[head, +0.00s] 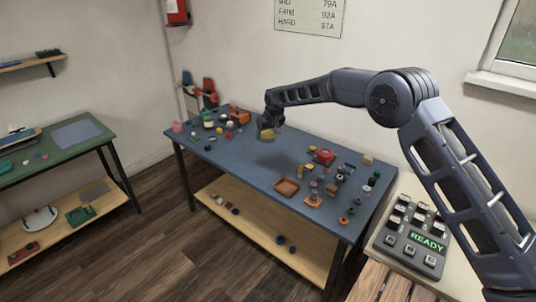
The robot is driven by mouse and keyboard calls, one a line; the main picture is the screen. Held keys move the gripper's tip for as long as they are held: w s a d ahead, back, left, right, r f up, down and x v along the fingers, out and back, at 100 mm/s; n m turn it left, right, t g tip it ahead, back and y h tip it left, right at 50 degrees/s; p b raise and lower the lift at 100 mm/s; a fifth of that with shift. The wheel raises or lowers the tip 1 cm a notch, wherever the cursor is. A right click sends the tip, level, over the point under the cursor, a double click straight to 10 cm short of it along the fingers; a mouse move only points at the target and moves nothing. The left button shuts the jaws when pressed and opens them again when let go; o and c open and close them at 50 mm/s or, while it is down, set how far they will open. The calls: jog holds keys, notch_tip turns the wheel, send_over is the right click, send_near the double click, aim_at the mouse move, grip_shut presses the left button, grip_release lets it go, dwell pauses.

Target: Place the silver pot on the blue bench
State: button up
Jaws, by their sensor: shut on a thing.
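The blue bench (245,165) stands against the wall in the middle of the head view, with many small items on its top. My gripper (267,127) reaches over its back middle part from the right. It is shut on a small, dull yellowish-grey thing (267,136). This thing is too small and too covered to tell whether it is the silver pot. I cannot tell whether it touches the bench top or hangs just above it. I cannot pick out a silver pot for sure among the small items.
Small jars and an orange box (240,116) crowd the bench's left end. A brown tray (287,187), a red item (323,155) and several small parts fill its right half. The front middle is clear. A green bench (85,152) stands left, a READY panel (415,235) right.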

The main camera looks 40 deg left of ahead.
aim_at(266, 172)
notch_tip(266, 172, down, 20)
jog(key=shift+r, duration=0.2)
dwell(0.4)
jog(key=shift+f, duration=0.1)
jog(key=o, duration=1.1)
jog(key=v, duration=1.2)
